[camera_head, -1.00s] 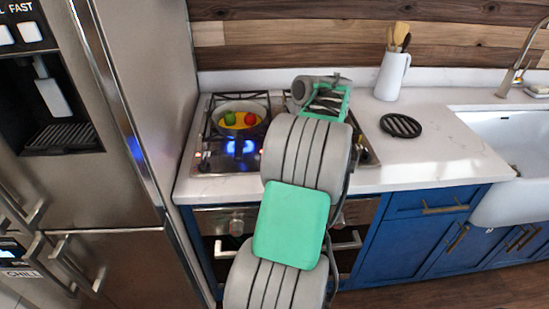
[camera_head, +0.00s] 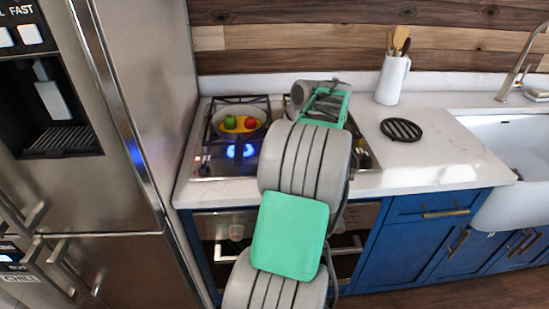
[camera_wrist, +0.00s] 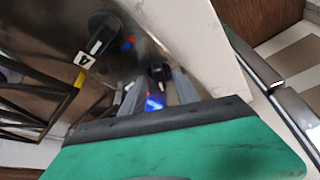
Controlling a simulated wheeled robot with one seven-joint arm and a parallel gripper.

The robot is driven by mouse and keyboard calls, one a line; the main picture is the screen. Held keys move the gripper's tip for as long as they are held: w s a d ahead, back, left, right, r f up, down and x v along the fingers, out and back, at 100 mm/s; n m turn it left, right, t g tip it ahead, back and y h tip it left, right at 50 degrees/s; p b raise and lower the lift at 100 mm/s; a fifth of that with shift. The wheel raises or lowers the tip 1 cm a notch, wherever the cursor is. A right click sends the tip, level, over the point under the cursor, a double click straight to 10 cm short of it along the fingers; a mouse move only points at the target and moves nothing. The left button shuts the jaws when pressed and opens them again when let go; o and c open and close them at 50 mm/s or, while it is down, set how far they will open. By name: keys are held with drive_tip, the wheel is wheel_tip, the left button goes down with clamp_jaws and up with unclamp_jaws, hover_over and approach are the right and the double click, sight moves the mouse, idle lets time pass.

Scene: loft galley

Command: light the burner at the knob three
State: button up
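In the wrist view my gripper (camera_wrist: 160,78) is open, its two grey fingers apart. A dark knob (camera_wrist: 160,71) shows between and just beyond the fingertips; I cannot tell whether they touch it. Its number tag is not readable. A blue glow (camera_wrist: 154,103) shows between the fingers. Another black knob (camera_wrist: 102,36) is at upper left, next to a tag reading 4 (camera_wrist: 84,60), with a small red light nearby. In the head view my arm hides my gripper and much of the right side of the cooktop (camera_head: 205,170). Blue flames (camera_head: 240,151) burn at the front left burner.
A pan (camera_head: 227,133) with red and green items stands on the back left burner. A utensil jug (camera_head: 391,80) and a black round trivet (camera_head: 401,129) are on the counter right of the cooktop. The fridge (camera_head: 120,190) stands close on the left, the sink (camera_head: 500,150) on the right.

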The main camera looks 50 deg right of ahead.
drive_tip(key=p+v, duration=0.2)
drive_tip(key=v, duration=0.5)
drive_tip(key=shift+r, duration=0.35)
drive_tip(key=shift+s, duration=0.15)
